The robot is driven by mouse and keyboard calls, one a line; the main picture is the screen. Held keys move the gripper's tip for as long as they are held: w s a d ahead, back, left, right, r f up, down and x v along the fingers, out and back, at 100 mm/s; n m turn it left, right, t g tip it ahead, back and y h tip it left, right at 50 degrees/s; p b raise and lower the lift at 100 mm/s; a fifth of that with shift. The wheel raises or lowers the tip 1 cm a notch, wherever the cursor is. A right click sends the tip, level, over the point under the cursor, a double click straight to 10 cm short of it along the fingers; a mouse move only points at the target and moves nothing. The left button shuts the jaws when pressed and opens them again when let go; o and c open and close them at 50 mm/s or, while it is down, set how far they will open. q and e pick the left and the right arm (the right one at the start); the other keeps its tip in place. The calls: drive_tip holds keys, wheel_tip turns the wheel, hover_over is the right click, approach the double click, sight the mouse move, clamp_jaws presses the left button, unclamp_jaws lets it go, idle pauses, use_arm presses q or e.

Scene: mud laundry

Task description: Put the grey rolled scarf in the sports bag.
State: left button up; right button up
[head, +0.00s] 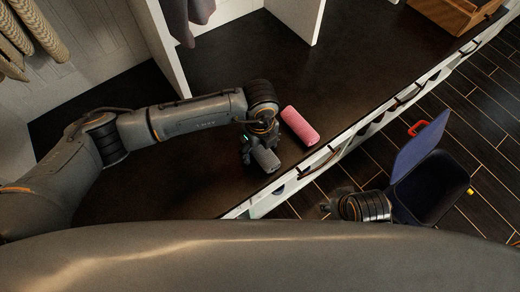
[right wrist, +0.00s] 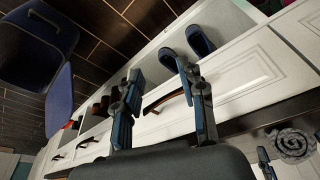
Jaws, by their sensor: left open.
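The grey rolled scarf (head: 266,159) lies on the dark bench top near its front edge. Its grey spiral end shows at the lower right of the right wrist view (right wrist: 291,143). My left gripper (head: 256,150) is open right over the scarf and partly covers it; I cannot tell whether the fingers touch it. The dark blue sports bag (head: 432,187) stands on the floor at the right with its flap up, and it shows at the upper left of the right wrist view (right wrist: 35,45). My right gripper (right wrist: 160,95) is open and empty beside the bench front, left of the bag.
A pink roll (head: 300,126) lies on the bench just right of my left gripper. The white bench front (head: 375,122) has cubbies with blue slippers (right wrist: 192,42) and other shoes. A wooden crate (head: 455,12) stands at the far right. Free wooden floor surrounds the bag.

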use_arm(q)
drive_tip(key=shift+c, duration=0.2)
drive_tip(key=shift+r, duration=0.1)
drive_tip(key=c, duration=1.4)
